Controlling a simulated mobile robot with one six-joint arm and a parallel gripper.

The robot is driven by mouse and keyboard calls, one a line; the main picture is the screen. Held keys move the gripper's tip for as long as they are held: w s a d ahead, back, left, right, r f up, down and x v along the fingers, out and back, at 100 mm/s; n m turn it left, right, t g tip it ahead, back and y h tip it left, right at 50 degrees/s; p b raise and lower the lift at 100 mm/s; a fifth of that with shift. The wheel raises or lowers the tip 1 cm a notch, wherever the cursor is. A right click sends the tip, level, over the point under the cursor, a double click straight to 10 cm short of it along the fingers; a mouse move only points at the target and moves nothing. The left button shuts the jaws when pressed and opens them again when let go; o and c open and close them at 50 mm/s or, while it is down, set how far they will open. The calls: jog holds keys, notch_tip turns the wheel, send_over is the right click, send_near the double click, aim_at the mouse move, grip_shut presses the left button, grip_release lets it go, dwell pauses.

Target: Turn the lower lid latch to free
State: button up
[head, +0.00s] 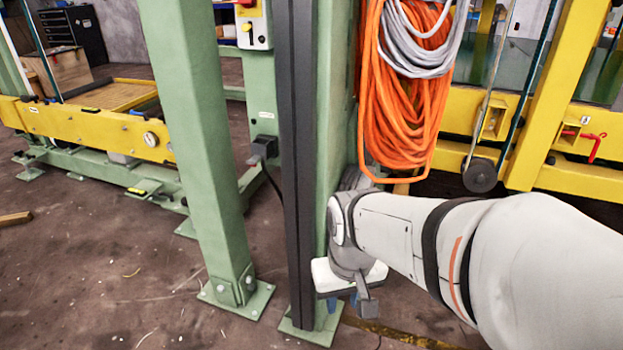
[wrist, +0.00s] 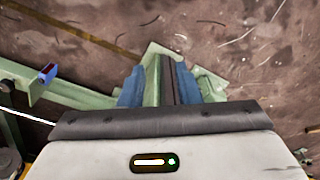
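I cannot pick out a lid latch for certain in either view. A red handle (head: 592,145) sits on the yellow frame at the right of the head view; whether it is the lower lid latch I cannot tell. My gripper (head: 350,307) points down beside the foot of a green post, far to the left of and below that handle. In the wrist view its two blue fingers (wrist: 158,78) stand apart, with a green post and a dark strip visible between them. I see nothing held.
The green post with a dark strip (head: 297,170) stands close to my gripper. Another green post (head: 205,130) is left of it. Orange hose (head: 395,110) and grey cable (head: 420,40) hang above my arm. Brown floor (head: 90,270) is mostly clear at left.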

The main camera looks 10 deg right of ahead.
jog(key=w+a+f+m+g+y, duration=0.25)
jog(key=a+f+y, duration=0.35)
jog(key=y, duration=0.3)
jog(key=w+d+m+t+y, duration=0.3)
jog(key=w+t+y, duration=0.2)
jog(key=w, duration=0.2)
jog(key=w+d+f+m+t+h, duration=0.3)
jog(key=d+f+t, duration=0.15)
jog(key=d, duration=0.25)
jog(key=w+d+f+m+t+h, duration=0.25)
jog(key=d+m+t+h, duration=0.2)
jog(key=d, duration=0.25)
jog(key=w+d+f+m+t+h, duration=0.2)
jog(key=d+f+t+h, duration=0.1)
jog(key=d+f+t, duration=0.3)
jog(key=w+r+b, duration=0.1)
jog(key=w+b, duration=0.1)
jog(key=w, duration=0.5)
jog(key=shift+w+a+r+m+g, duration=0.15)
jog(key=shift+w+a+m+g, duration=0.05)
jog(key=shift+w+m+g, duration=0.2)
jog(key=shift+c, duration=0.5)
